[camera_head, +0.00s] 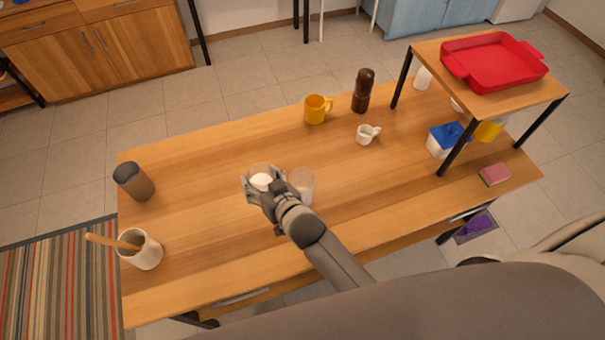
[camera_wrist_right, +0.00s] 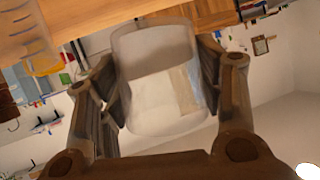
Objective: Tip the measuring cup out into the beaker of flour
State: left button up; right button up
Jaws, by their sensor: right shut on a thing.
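My right gripper (camera_head: 258,185) is shut on a clear cup (camera_head: 260,171) with white matter in it, which I take for the measuring cup. In the right wrist view the cup (camera_wrist_right: 157,75) sits between the two fingers. I cannot tell whether it touches the table. A second clear vessel (camera_head: 303,183), which I take for the beaker, stands on the table just right of the gripper, with white matter low inside. The fingers partly hide the cup in the head view. My left gripper is not in view.
A raised shelf (camera_head: 425,52) holds a red tray (camera_head: 493,62).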

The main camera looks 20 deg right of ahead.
aim_at(274, 172)
jog(key=shift+d+r, duration=0.25)
jog(key=shift+r, duration=0.35)
jog(key=shift+d+f+m+y+b, duration=0.15)
jog(key=shift+f+m+y+b, duration=0.1)
jog(key=shift+m+y+b, duration=0.05)
jog(key=shift+w+d+r+m+y+b, duration=0.1)
jog(key=shift+d+r+m+y+b, duration=0.2)
jog(key=shift+d+m+b, duration=0.15)
jog(key=d+m+b, duration=0.1)
jog(key=d+y+b, duration=0.1)
jog(key=shift+r+m+t+b, duration=0.35)
jog(key=shift+r+t, duration=0.05)
jog(key=shift+d+r+y+b, duration=0.2)
jog(key=shift+r+y+b, duration=0.05)
jog(key=shift+y+b, duration=0.05)
jog(key=shift+r+m, duration=0.1)
jog(key=shift+m, duration=0.2)
jog(key=shift+d+r+m+t+y+b, duration=0.35)
jog(key=shift+m+b, duration=0.25)
jog(key=shift+b, duration=0.75)
jog(key=shift+r+m+t+y+b, duration=0.3)
jog(key=shift+m+b, duration=0.4)
jog(key=shift+b, duration=0.7)
